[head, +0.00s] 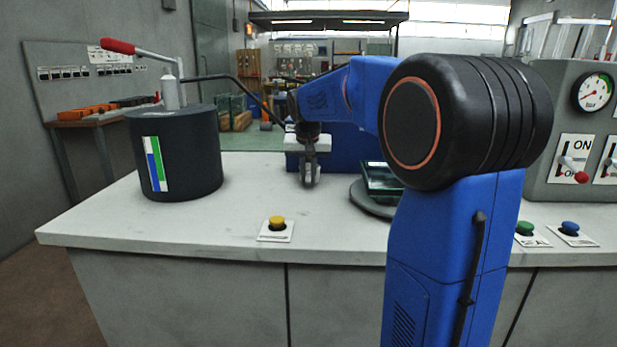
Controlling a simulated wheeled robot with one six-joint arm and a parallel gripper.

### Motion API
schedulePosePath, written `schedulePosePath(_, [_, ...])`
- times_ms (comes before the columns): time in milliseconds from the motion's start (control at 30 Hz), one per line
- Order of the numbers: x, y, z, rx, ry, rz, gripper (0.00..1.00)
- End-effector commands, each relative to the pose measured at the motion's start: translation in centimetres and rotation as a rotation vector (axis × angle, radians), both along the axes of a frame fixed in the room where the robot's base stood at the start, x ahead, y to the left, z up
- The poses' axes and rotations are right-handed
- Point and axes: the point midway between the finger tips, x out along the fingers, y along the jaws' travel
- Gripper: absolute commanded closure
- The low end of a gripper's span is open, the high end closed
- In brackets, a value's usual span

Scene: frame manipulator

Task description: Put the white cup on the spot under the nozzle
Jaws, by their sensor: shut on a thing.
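My gripper (311,178) is low over the table, left of the middle of the head view, pointing down and shut. The cup in it cannot be made out clearly; the fingers and the pale parts around them hide it. A dark drum (180,165) with a white and green-blue label stands on the left of the table. A thin black tube (232,78) runs from its top to the right, down toward my gripper. The tube's nozzle end and the spot under it are hidden or too small to tell.
A yellow button (277,223) sits at the table's front. A dark round base with a glassy block (382,178) is right of the gripper, partly behind my arm. A red-handled lever (120,47) tops the drum. A grey gauge panel (560,110) stands right. The white tabletop (225,215) is clear front left.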

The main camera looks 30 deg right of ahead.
Motion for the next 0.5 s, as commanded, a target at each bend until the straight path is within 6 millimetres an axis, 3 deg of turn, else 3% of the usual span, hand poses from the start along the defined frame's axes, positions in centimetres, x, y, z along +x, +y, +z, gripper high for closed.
schedulePosePath(167, [-0.01,0.01,-0.26,0.001,0.001,0.000,1.00])
schedulePosePath(200, [-0.01,0.01,-0.28,0.000,0.000,0.000,0.82])
schedulePosePath(267, [0.00,0.00,-0.26,0.000,0.000,0.000,0.68])
schedulePosePath(500, [-0.01,0.01,-0.25,0.000,0.000,0.000,0.68])
